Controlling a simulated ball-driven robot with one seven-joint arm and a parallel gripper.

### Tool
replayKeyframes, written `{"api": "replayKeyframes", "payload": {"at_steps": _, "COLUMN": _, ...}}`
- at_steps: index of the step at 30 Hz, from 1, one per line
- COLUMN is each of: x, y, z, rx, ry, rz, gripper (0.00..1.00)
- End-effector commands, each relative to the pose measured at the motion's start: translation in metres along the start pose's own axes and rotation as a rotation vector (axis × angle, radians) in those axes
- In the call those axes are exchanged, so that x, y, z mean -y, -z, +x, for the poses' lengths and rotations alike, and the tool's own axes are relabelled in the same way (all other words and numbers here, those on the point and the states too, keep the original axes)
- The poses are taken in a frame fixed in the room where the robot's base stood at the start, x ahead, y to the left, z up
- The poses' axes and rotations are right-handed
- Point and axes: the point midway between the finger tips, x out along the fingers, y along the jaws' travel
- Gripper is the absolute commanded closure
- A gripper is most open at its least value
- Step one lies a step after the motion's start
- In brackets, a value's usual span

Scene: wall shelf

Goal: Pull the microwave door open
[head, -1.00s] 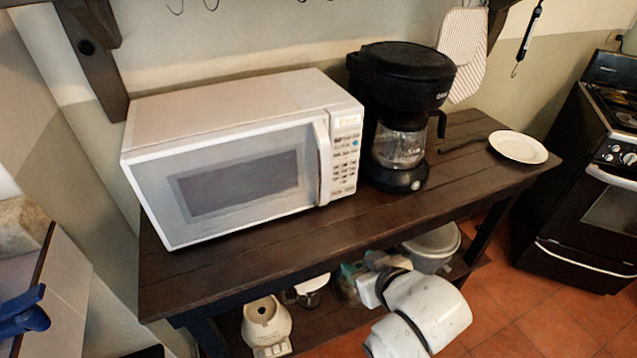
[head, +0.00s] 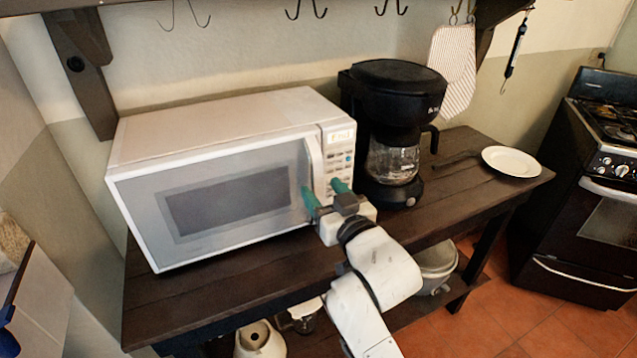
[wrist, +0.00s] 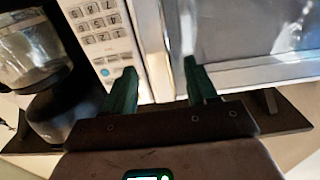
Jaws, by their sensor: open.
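The white microwave (head: 215,130) sits on the dark wooden table, its door (head: 225,200) shut. The door's upright white handle (head: 314,165) is at the door's right edge, beside the keypad (head: 339,165). My gripper (head: 325,190) is in front of the microwave, at the lower part of the handle, with its green fingers open and pointing at the front. In the wrist view, the fingers (wrist: 157,85) are apart, one toward the keypad side and one toward the door side. The handle lies between or just beyond them; I cannot tell whether either finger touches it.
A black coffee maker (head: 395,120) stands close to the microwave's right side. A white plate (head: 512,161) lies at the right end of the table (head: 235,270). A black stove (head: 580,180) stands far right. The table front left of my gripper is clear.

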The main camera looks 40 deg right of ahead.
Motion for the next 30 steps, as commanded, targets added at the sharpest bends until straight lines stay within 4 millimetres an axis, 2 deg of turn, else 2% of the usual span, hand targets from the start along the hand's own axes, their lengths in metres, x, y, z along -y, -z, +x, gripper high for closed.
{"api": "replayKeyframes", "payload": {"at_steps": 1, "x": 0.000, "y": 0.001, "z": 0.008, "rx": 0.000, "ry": -0.001, "rz": 0.001, "gripper": 0.43}}
{"api": "replayKeyframes", "payload": {"at_steps": 6, "x": 0.000, "y": 0.000, "z": 0.023, "rx": 0.001, "ry": 0.000, "rz": 0.001, "gripper": 0.43}}
{"api": "replayKeyframes", "payload": {"at_steps": 17, "x": 0.000, "y": -0.001, "z": 0.028, "rx": 0.001, "ry": 0.000, "rz": 0.000, "gripper": 0.43}}
{"api": "replayKeyframes", "payload": {"at_steps": 30, "x": 0.000, "y": -0.001, "z": 0.028, "rx": 0.002, "ry": 0.001, "rz": 0.001, "gripper": 0.84}}
